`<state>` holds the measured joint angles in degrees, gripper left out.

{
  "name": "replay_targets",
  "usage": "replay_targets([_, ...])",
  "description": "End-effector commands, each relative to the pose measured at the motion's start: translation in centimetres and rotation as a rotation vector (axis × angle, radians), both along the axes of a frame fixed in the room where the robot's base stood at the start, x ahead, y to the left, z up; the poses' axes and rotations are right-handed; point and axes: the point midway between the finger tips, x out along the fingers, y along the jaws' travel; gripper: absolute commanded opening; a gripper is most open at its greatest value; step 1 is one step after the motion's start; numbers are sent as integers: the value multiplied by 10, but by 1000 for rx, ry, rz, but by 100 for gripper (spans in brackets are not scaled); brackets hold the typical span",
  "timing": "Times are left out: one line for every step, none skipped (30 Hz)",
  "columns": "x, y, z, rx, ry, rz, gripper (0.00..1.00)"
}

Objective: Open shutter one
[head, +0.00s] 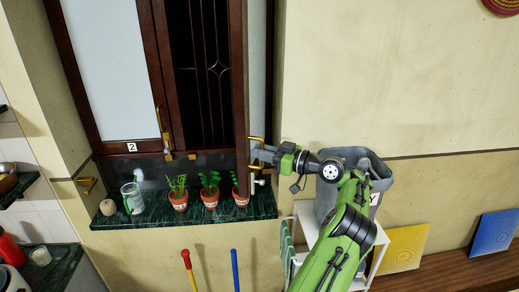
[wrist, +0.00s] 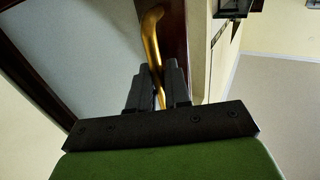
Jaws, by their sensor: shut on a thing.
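The right-hand shutter (head: 242,90) of the window stands swung out, seen almost edge-on in the head view. No number shows on it, but the left shutter (head: 112,70) bears a "2", so this one appears to be shutter one. Its brass handle (head: 257,139) is on the side facing my arm. My gripper (head: 256,153) is shut on this handle. In the wrist view, the fingers of my gripper (wrist: 157,75) close around the lower part of the curved handle (wrist: 152,32), beside the shutter's brown wooden frame (wrist: 175,35).
Several potted plants (head: 210,198) and a glass jug (head: 132,198) stand on the dark green sill (head: 150,218) below the shutters. One pot is partly hidden by the open shutter. A grey bin (head: 375,163) on a white rack (head: 305,212) stands beneath my arm.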

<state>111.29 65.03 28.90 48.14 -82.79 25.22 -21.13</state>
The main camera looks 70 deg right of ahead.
Motion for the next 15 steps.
replay_targets([0,0,2,-3,-4,-1,0])
replay_targets([0,0,1,-3,-4,-1,0])
replay_targets([0,0,1,-3,-4,-1,0])
replay_targets([0,0,1,-3,-4,-1,0])
replay_targets([0,0,1,-3,-4,-1,0])
replay_targets([0,0,1,-3,-4,-1,0])
replay_targets([0,0,1,-3,-4,-1,0])
replay_targets([0,0,1,-3,-4,-2,19])
replay_targets([0,0,1,-3,-5,-2,25])
replay_targets([0,0,1,-3,-4,-2,30])
replay_targets([0,0,1,-3,-4,-2,31])
replay_targets([0,0,1,-3,-4,-2,31])
replay_targets([0,0,1,-3,-3,-2,31])
replay_targets([0,0,1,-3,-3,-2,31])
replay_targets([0,0,1,-2,-3,-1,31])
